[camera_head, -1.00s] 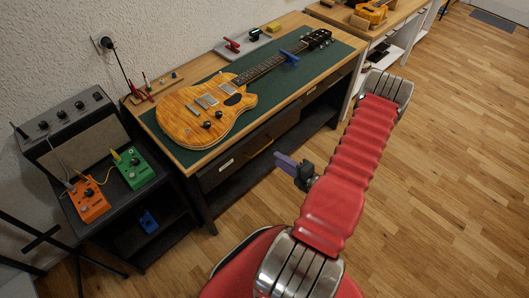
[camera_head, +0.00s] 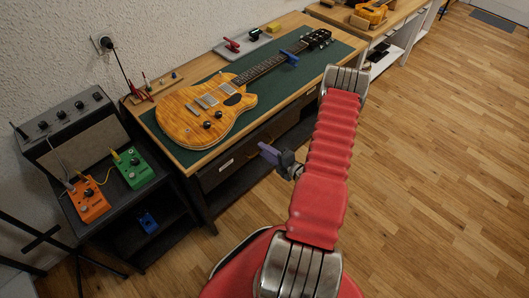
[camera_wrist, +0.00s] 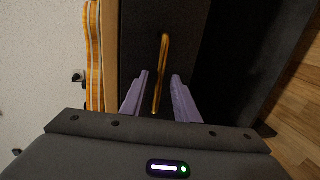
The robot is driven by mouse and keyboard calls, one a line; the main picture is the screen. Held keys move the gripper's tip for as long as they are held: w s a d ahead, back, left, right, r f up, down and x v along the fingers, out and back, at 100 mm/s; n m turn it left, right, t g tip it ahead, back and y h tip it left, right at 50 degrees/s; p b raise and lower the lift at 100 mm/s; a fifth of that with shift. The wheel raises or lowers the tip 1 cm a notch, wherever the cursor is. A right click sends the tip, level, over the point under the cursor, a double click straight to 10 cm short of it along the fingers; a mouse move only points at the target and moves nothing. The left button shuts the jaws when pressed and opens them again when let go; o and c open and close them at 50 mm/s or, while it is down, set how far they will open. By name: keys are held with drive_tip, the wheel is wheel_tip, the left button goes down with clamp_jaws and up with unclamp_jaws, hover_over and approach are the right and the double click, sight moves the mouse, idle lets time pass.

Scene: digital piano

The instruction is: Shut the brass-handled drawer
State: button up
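The workbench has a dark drawer front (camera_head: 222,172) below its wooden top, with a small pale label. In the wrist view a long brass handle (camera_wrist: 164,62) runs up the dark drawer front (camera_wrist: 143,30). My gripper (camera_wrist: 160,75) has two purple fingers, spread apart, one on each side of the handle. I cannot tell whether either finger touches it. In the head view my gripper (camera_head: 268,152) is in front of the drawer and hides part of its front. How far the drawer stands out is hard to tell.
An orange guitar (camera_head: 205,110) lies on the green mat (camera_head: 185,152) on the bench. A grey tray (camera_head: 243,43) stands behind it. A dark stand with an orange pedal (camera_head: 90,203) and a green pedal (camera_head: 133,168) is at left. The wooden floor (camera_head: 430,190) at right is clear.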

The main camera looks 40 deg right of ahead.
drive_tip(key=shift+c, duration=0.4)
clamp_jaws()
